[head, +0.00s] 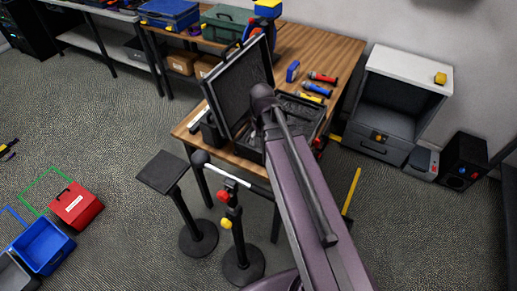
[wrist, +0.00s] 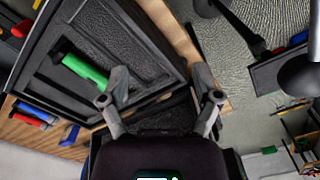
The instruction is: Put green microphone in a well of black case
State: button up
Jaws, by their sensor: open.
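The black case (head: 238,88) stands open on the wooden table, its lid raised, in the head view. In the wrist view its foam-lined inside with several wells (wrist: 130,42) fills the upper left. The green microphone (wrist: 85,69) lies in the case in the wrist view, its dark head toward the upper left. I cannot tell how deep it sits in the well. My gripper (wrist: 160,78) is open, its fingers spread and apart, with the microphone just left of the left finger. Nothing shows between the fingers. My arm hides the gripper and the microphone in the head view.
Red, blue and yellow microphones (head: 317,89) lie on the table right of the case. A blue box (head: 292,71) stands near them.

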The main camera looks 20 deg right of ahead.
jog(key=s, duration=0.1)
jog(key=s+a+m, duration=0.1)
jog(key=s, duration=0.1)
jog(key=s+a+m, duration=0.1)
jog(key=shift+s+a, duration=0.25)
dwell(1.0)
